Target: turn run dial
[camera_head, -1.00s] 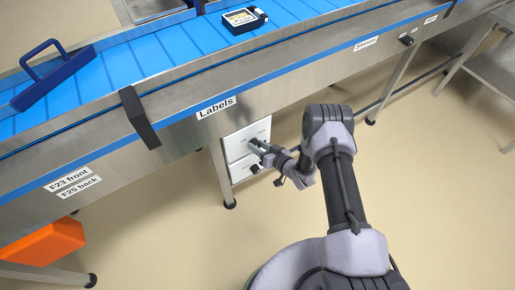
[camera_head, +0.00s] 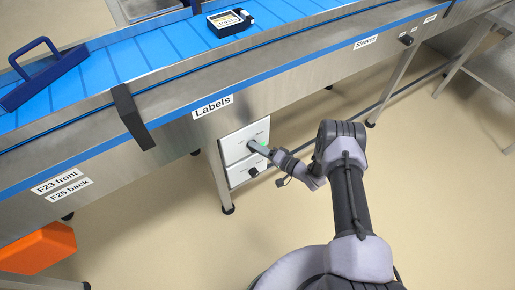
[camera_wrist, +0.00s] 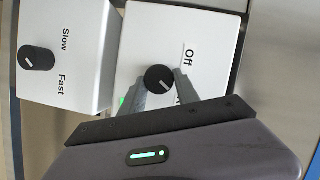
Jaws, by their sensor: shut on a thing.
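The run dial (camera_wrist: 158,77) is a round black knob with a white pointer line, on a white control box (camera_wrist: 205,48) marked "Off". A second label beside it is mostly hidden behind a finger. My gripper (camera_wrist: 160,88) is shut on the dial, with one grey finger on each side of it. In the head view my gripper (camera_head: 256,147) reaches the upper box under the conveyor and covers the dial. A small green light (camera_head: 263,142) shows beside the gripper there, and a green spot shows at the box's edge in the wrist view (camera_wrist: 122,101).
A second black knob (camera_wrist: 36,58) marked "Slow" and "Fast" sits on the neighbouring white box (camera_wrist: 88,60), close to my fingers. The conveyor (camera_head: 130,72) runs above the boxes, with a table leg (camera_head: 216,180) beside them.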

